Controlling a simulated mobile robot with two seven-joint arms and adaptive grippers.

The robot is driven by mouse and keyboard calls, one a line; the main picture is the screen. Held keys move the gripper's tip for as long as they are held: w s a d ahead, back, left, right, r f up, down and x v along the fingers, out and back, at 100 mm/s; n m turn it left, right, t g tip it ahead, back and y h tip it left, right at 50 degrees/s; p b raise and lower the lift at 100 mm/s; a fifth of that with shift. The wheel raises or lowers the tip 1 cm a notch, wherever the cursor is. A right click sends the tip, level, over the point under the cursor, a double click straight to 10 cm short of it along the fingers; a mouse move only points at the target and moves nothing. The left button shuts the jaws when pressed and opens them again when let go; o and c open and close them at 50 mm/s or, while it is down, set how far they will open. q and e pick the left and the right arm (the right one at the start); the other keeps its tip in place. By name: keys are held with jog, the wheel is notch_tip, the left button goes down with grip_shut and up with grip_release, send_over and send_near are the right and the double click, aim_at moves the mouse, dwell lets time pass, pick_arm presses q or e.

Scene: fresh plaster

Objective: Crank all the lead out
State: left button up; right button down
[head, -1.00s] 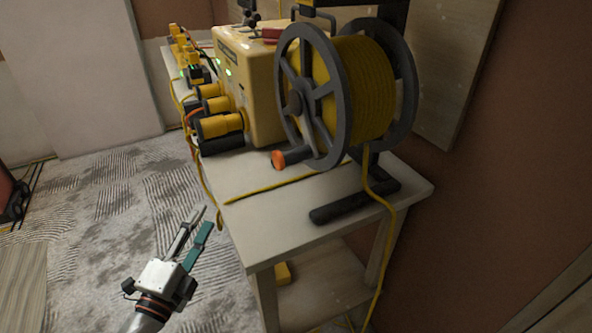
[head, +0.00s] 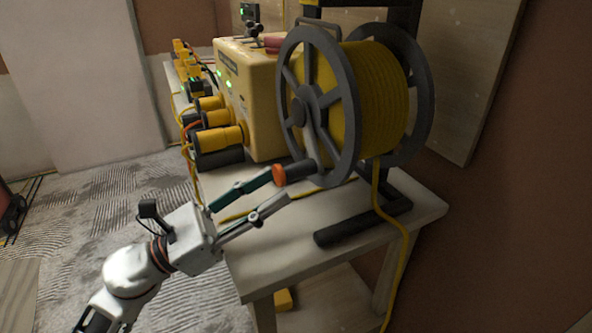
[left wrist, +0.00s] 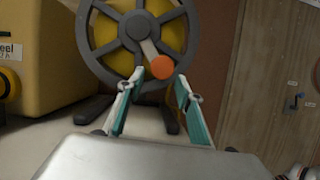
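The cable reel (head: 385,95) stands on the table, with yellow lead wound on its drum and grey spoked side wheels. Its crank handle (head: 298,171) is dark with an orange end and points toward my left gripper; the orange end also shows in the left wrist view (left wrist: 159,67). A length of yellow lead (head: 402,240) hangs from the drum over the table edge. My left gripper (head: 282,187) is open, its fingers reaching to the handle's end. In the left wrist view the handle appears between and just beyond the fingertips (left wrist: 160,82). My right gripper is not in view.
The pale table (head: 270,262) carries a yellow power box (head: 262,90) with several plugs left of the reel. The reel's dark foot (head: 350,228) lies near the front edge. A wooden panel and brown wall stand close on the right.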

aim_at(297, 172)
pick_arm(q)
jog(key=p+x, duration=0.1)
jog(key=x, duration=0.4)
jog(key=shift+r, duration=0.2)
jog(key=shift+w+d, duration=0.2)
jog(key=shift+d, duration=0.25)
grip_shut()
